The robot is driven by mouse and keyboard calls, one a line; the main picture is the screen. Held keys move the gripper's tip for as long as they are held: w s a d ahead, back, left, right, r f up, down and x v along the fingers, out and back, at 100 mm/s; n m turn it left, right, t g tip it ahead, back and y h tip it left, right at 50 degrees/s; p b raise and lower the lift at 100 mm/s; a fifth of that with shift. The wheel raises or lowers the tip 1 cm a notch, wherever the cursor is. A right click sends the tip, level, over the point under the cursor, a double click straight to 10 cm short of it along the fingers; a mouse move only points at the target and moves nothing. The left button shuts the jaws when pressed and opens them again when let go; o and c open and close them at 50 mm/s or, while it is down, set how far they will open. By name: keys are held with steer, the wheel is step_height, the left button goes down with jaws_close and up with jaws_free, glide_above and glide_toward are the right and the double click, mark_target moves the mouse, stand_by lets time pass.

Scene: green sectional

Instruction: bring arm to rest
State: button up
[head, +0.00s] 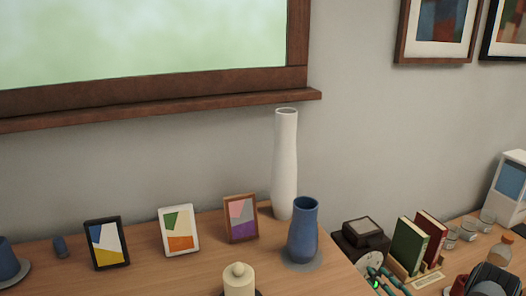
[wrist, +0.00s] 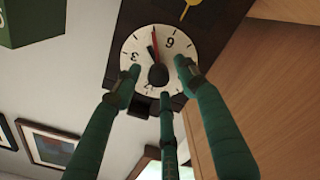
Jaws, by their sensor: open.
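My gripper (head: 388,281) shows at the lower right of the head view, its teal fingers partly cut off by the bottom edge. In the wrist view its three dark green fingers (wrist: 160,80) are spread apart and hold nothing. Their tips overlap the white dial of a dark brown clock (wrist: 119,73). The dial bears numerals, a red hand and a dark centre. Whether the fingertips touch it I cannot tell. In the head view the clock (head: 361,231) stands beside the wooden desk, with its pale dial just above the fingers.
Green and red books (head: 409,246) in a wooden holder stand close right of my gripper, with several glasses (head: 468,229) beyond. A blue vase (head: 303,230), a tall white vase (head: 285,165) and picture frames (head: 179,230) stand on the desk to the left.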

steer(key=shift+x, duration=0.95)
steer(key=shift+s, duration=0.1)
